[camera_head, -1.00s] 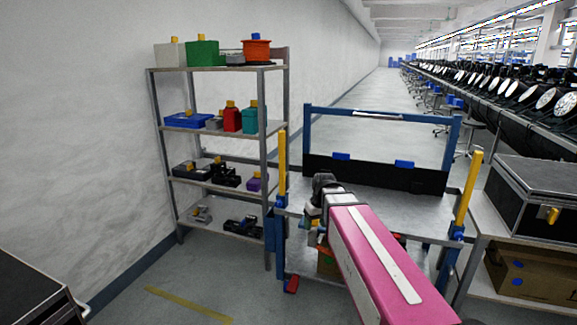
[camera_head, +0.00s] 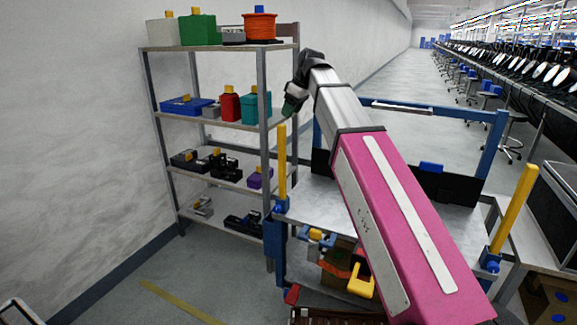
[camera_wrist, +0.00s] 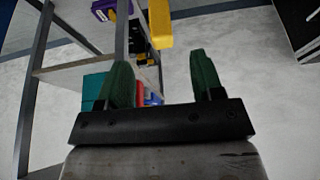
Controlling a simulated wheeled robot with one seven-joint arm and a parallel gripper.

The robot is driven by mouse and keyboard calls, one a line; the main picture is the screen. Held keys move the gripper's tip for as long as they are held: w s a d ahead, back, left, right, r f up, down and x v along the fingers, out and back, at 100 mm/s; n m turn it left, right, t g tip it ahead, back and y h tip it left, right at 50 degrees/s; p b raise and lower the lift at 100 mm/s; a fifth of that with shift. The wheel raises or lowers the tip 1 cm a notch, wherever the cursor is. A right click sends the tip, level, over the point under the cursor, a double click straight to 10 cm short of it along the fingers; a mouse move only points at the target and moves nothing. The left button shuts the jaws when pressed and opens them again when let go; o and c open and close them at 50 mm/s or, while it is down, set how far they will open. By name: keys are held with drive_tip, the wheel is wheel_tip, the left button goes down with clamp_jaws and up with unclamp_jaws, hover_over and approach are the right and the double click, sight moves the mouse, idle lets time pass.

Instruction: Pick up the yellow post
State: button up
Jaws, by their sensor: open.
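A yellow post (camera_head: 282,160) stands upright at the left corner of a blue-framed metal cart. A second yellow post (camera_head: 514,208) stands at its right corner, slightly tilted. My gripper (camera_head: 291,104) is raised just above the left post's top, at the shelf's right side. In the wrist view, its green fingers (camera_wrist: 160,80) are spread apart with nothing between them. A yellow post (camera_wrist: 160,22), apparently the left one, ends just beyond the fingertips, roughly in line with the gap. Its lower part is out of that view.
A shelf rack (camera_head: 205,126) with boxes stands close on the left; its right upright is near my gripper. The cart's metal top (camera_head: 330,199) is partly hidden by my pink arm. A black case (camera_head: 560,200) stands at the right. Open floor lies at the lower left.

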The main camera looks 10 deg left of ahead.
sight(283, 125)
drive_tip(key=x, duration=0.5)
drive_tip(key=shift+w+a, duration=0.15)
drive_tip(key=shift+a, duration=0.15)
drive_tip(key=x, duration=0.5)
drive_tip(key=shift+a, duration=0.2)
drive_tip(key=shift+r, duration=0.1)
drive_tip(key=c, duration=1)
